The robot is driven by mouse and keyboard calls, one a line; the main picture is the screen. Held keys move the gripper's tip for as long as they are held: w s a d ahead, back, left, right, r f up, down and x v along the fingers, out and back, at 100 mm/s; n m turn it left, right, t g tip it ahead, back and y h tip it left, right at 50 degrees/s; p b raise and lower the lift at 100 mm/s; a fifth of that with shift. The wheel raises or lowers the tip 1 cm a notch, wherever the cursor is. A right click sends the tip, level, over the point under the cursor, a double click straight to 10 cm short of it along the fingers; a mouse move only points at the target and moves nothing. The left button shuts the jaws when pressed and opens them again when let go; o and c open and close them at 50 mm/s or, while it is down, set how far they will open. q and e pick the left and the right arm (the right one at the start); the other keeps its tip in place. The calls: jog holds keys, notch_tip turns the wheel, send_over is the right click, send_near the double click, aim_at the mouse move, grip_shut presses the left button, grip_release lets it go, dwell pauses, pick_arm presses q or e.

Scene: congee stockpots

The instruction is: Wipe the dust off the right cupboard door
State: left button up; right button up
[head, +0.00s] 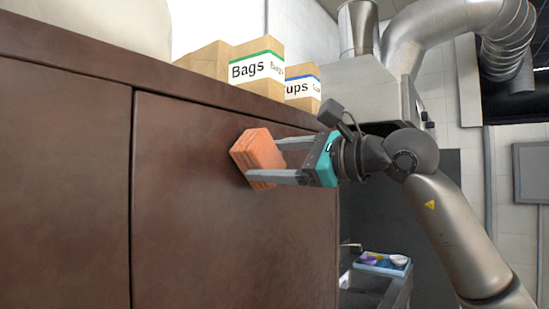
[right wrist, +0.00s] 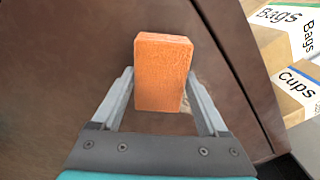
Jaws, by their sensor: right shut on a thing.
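The right cupboard door (head: 225,240) is a dark brown panel right of a vertical seam in the head view. It also fills much of the right wrist view (right wrist: 60,60). My right gripper (head: 264,160) is shut on an orange sponge (head: 257,152), with a finger on each side of it. The sponge is at the upper part of the door and looks close against it; exact contact is hard to tell. In the right wrist view the sponge (right wrist: 162,62) stands out between the fingers, and a small pale patch (right wrist: 187,104) shows beside it. My left gripper is out of view.
The left cupboard door (head: 60,180) is beside the seam. Boxes marked Bags (head: 256,68) and Cups (head: 302,88) stand on the cupboard top. A sink (head: 362,284) with a blue tray (head: 383,264) lies beyond the cupboard's right end.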

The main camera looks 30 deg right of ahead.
aim_at(284, 160)
jog(key=shift+w+a, duration=0.15)
jog(key=shift+w, duration=0.15)
jog(key=shift+w+d, duration=0.35)
jog(key=shift+d, duration=0.55)
jog(key=shift+w+d, duration=0.3)
jog(key=shift+d, duration=0.6)
jog(key=w+d+p, duration=0.3)
jog(key=d, duration=0.3)
jog(key=shift+d, duration=0.3)
jog(key=shift+a, duration=0.1)
